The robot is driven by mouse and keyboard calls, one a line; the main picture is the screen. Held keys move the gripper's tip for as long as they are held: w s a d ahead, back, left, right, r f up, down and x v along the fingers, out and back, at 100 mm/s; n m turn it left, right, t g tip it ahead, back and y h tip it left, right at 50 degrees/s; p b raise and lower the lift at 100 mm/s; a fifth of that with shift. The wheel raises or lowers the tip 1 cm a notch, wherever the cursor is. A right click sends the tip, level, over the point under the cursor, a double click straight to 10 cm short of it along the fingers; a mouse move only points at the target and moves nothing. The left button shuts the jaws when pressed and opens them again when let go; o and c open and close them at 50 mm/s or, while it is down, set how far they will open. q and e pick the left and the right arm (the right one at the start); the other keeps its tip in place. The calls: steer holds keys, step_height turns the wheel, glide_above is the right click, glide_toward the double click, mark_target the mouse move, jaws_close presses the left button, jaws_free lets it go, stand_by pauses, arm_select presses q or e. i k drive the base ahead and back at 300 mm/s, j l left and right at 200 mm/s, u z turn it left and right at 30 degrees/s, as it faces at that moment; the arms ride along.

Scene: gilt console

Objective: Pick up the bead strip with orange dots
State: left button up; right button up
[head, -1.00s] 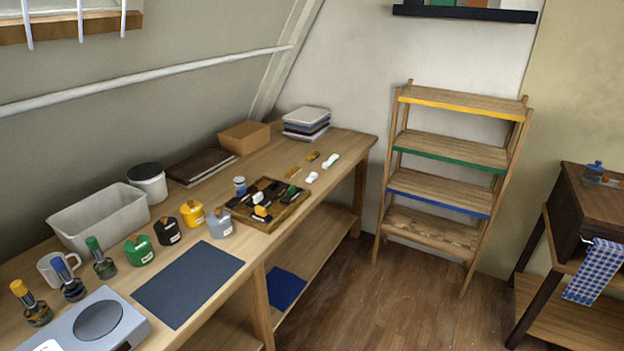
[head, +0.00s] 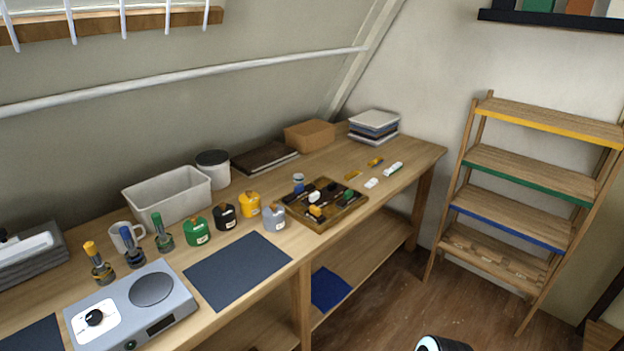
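I cannot make out for certain a bead strip with orange dots at this size. Small strip-like pieces lie on the wooden workbench (head: 330,250) near its right end: a yellow-orange piece (head: 353,175), another yellow-orange piece (head: 375,162), a white piece (head: 371,183) and a green-and-white piece (head: 392,169). Dots on them are too small to tell. A wooden tray (head: 319,226) beside them holds several small black, white, yellow and green pieces. Neither gripper is in view. A rounded dark-and-white part at the bottom edge may be mine.
A dark mat (head: 238,270), a grey scale-like device (head: 185,305), several small colored containers, bottles, a mug (head: 124,237) and a white bin (head: 168,196) crowd the bench's left and middle. A shelf rack (head: 530,205) stands at right. Floor (head: 390,300) shows before the bench.

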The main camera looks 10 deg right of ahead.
mark_target(373, 181)
steer(key=i+l+u, duration=0.1)
steer(key=l+u, duration=1)
steer(key=l, duration=0.35)
steer(key=k+l+u, duration=0.2)
steer(key=l, duration=0.75)
steer(key=k+l+u, duration=0.1)
steer(key=l, duration=0.25)
steer(key=k+l, duration=0.1)
steer(key=l, duration=0.25)
steer(key=u, duration=0.05)
